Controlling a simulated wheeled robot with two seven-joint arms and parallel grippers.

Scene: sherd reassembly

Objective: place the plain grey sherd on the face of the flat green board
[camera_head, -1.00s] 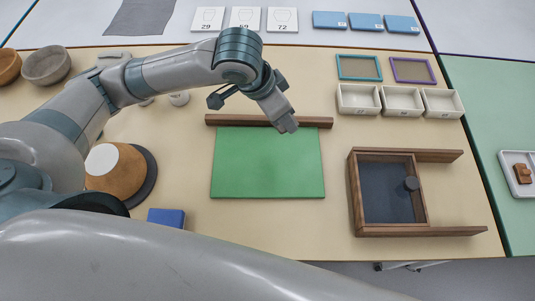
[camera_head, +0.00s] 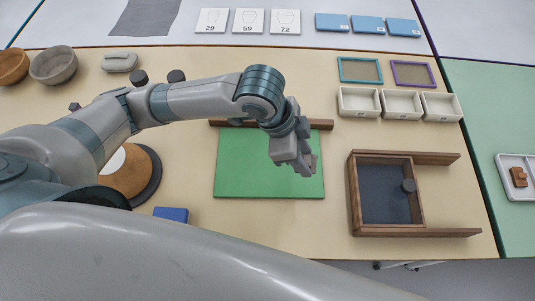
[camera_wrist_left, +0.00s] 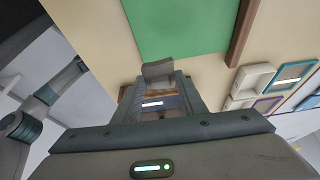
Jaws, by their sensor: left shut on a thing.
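The flat green board (camera_head: 245,170) lies on the table with a dark wooden rail (camera_head: 322,125) along its far edge. My left gripper (camera_head: 306,168) is over the right part of the board in the head view. In the left wrist view, the left gripper (camera_wrist_left: 160,98) is shut on a small grey piece, the plain grey sherd (camera_wrist_left: 158,69), which sticks out beyond the fingertips. The green board (camera_wrist_left: 180,25) is beyond it there. In the head view I cannot clearly separate the sherd from the grey fingers. The gap between sherd and board is unclear. My right gripper is not in view.
A dark-floored wooden tray (camera_head: 352,200) stands right of the board. White bins (camera_head: 401,104) and small frames (camera_head: 360,69) are at the back right. A blue block (camera_head: 171,214) and a round stand (camera_head: 152,180) are to the left.

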